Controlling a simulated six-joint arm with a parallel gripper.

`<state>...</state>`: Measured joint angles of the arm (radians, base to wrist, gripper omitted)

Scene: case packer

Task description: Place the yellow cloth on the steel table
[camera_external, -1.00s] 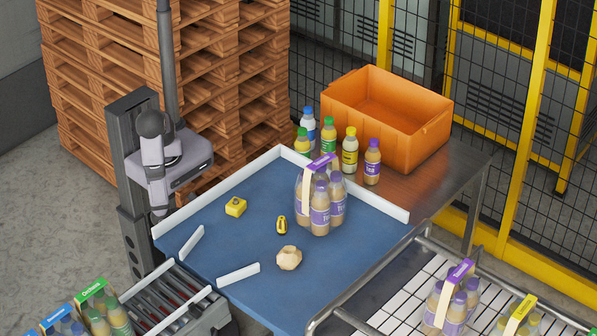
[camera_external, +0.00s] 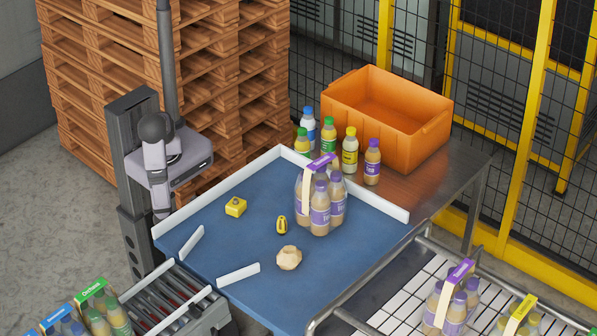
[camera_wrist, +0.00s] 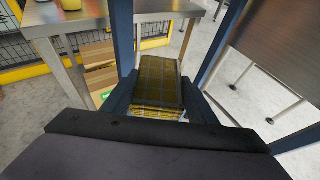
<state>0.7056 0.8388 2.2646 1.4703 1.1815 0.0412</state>
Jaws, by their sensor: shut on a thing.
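In the wrist view my gripper (camera_wrist: 158,95) is shut on a dark yellow, grid-patterned piece that looks like the yellow cloth (camera_wrist: 155,82). The cloth hangs between the dark fingers, clear of any tabletop in that view. In the external view my arm is at the left, beside the dark column, with its wrist pointing down past the blue surface's left corner. The fingertips and cloth are hidden or too small to make out there. The steel table (camera_external: 463,172) is at the back right, with a shiny top and metal legs.
An orange crate (camera_external: 425,140) and several bottles (camera_external: 372,162) stand on the steel table. The blue surface (camera_external: 235,240) has low white rails, a bottle pack (camera_external: 320,208), a yellow block (camera_external: 235,206), a small yellow-black item (camera_external: 282,225) and crumpled paper (camera_external: 289,258). Pallets (camera_external: 230,90) rise behind my arm.

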